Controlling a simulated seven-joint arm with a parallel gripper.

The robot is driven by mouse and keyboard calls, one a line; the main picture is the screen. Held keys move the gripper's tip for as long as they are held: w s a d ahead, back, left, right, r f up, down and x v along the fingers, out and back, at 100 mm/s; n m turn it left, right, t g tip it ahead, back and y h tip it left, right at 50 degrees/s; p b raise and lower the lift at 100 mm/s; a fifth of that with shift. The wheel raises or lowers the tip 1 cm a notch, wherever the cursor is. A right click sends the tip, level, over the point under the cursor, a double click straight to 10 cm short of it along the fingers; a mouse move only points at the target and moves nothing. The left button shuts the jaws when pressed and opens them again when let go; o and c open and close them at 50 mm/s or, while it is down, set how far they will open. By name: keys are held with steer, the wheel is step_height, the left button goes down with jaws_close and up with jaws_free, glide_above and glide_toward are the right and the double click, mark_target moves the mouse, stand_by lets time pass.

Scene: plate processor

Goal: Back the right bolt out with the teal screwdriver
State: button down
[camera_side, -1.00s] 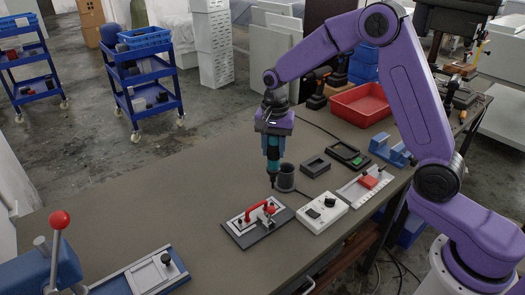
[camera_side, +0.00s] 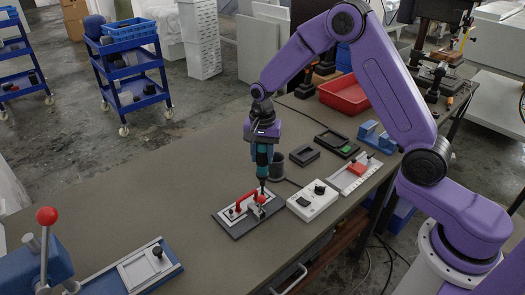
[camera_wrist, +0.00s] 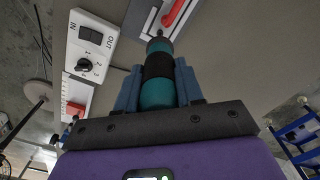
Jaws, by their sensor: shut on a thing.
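My gripper (camera_side: 262,150) is shut on the teal screwdriver (camera_side: 263,160), which points straight down. In the wrist view, the teal screwdriver (camera_wrist: 157,72) with its black band sits between my gripper's blue fingers (camera_wrist: 157,90). Below is a dark base (camera_side: 238,231) bearing a white plate with a red handle (camera_side: 241,202). The screwdriver's tip is at the right end of this plate, at or just above the right bolt. The bolt itself is too small and covered to make out; I cannot tell whether the tip touches it. The red handle (camera_wrist: 172,12) also shows in the wrist view.
A white box with a switch and knob (camera_side: 312,201) stands right of the plate. A dark cup (camera_side: 277,168) is close behind the screwdriver. The table's left middle is clear.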

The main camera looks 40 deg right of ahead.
steer(key=shift+f, duration=0.45)
stand_by(1.5)
steer(key=shift+s+a+r, duration=0.1)
steer(key=shift+s+r, duration=0.05)
steer(key=shift+r, duration=0.15)
stand_by(1.3)
steer(key=shift+r, duration=0.1)
